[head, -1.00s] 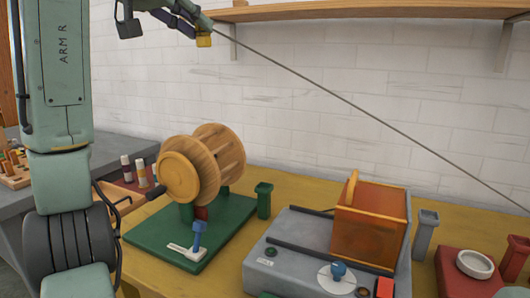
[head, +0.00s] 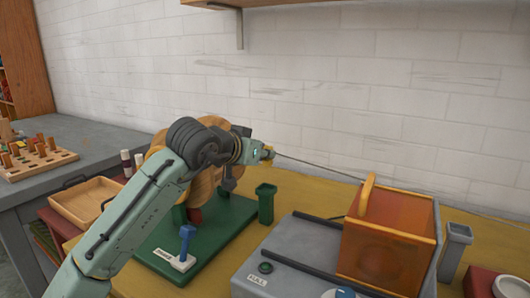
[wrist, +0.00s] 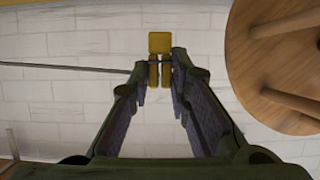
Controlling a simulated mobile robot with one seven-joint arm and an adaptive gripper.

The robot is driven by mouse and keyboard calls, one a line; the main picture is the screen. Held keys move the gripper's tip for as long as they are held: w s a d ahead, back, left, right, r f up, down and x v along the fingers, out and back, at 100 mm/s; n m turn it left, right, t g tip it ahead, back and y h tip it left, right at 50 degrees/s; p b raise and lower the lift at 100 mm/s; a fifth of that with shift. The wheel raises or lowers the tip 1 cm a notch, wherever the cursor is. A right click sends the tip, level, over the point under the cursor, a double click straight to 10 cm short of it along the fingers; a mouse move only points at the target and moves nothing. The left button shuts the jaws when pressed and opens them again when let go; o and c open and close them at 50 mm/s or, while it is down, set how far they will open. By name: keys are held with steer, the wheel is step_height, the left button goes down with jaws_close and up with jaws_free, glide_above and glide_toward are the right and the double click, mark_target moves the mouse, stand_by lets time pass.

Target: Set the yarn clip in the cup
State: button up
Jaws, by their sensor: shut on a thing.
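The yellow yarn clip (wrist: 160,44) is held at the fingertips of my gripper (wrist: 160,72) in the wrist view, with a dark strand running left from it. The strand (head: 318,168) runs from the clip to the right. A green square cup (head: 265,206) stands on the green base, below the clip in the picture. A grey square cup (head: 454,252) stands right of the orange box. My arm hides much of the spool.
The orange box (head: 388,240) sits on a grey machine (head: 285,262) on the yellow table. A green base (head: 228,224) carries the spool and a blue lever (head: 186,240). A wooden tray (head: 88,200) lies at left. A shelf (head: 240,3) hangs above.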

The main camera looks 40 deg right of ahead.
steer(key=shift+f+b, duration=2.5)
steer(key=shift+f, duration=0.65)
steer(key=shift+s+a, duration=0.1)
steer(key=shift+a, duration=0.15)
steer(key=o, duration=0.9)
steer(key=shift+o, duration=0.2)
steer(key=v, duration=1.2)
